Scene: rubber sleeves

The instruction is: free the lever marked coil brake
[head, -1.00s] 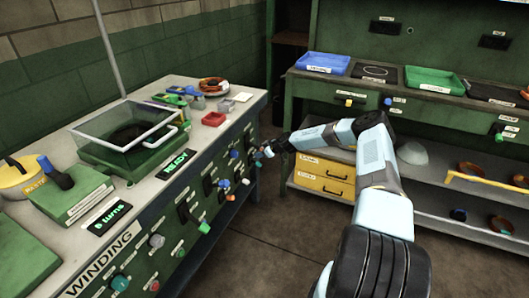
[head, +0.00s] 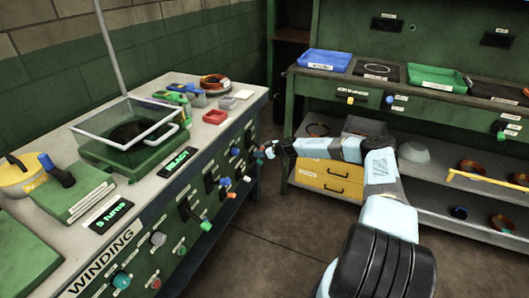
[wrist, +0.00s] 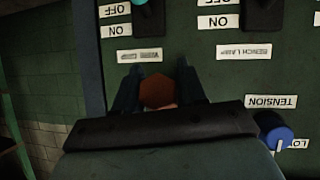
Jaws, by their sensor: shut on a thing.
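My gripper (wrist: 158,75) has its two dark fingers either side of a brown-orange piece (wrist: 157,92) at the green panel in the wrist view, and is shut on it. I cannot tell whether this piece is a sleeve or the lever's own handle. A white label (wrist: 139,56) just past the fingertips is upside down and too blurred to read, so I cannot confirm the coil brake mark. In the head view my gripper (head: 271,150) is at the far end of the winding bench's front panel (head: 140,250), and its fingers are too small there to make out.
A blue knob (wrist: 272,130) by the tension label is close right of my gripper. Several knobs and levers line the panel, including a green-tipped lever (head: 206,225). A bench with trays (head: 325,60) and yellow drawers (head: 328,183) stands behind. The floor between is clear.

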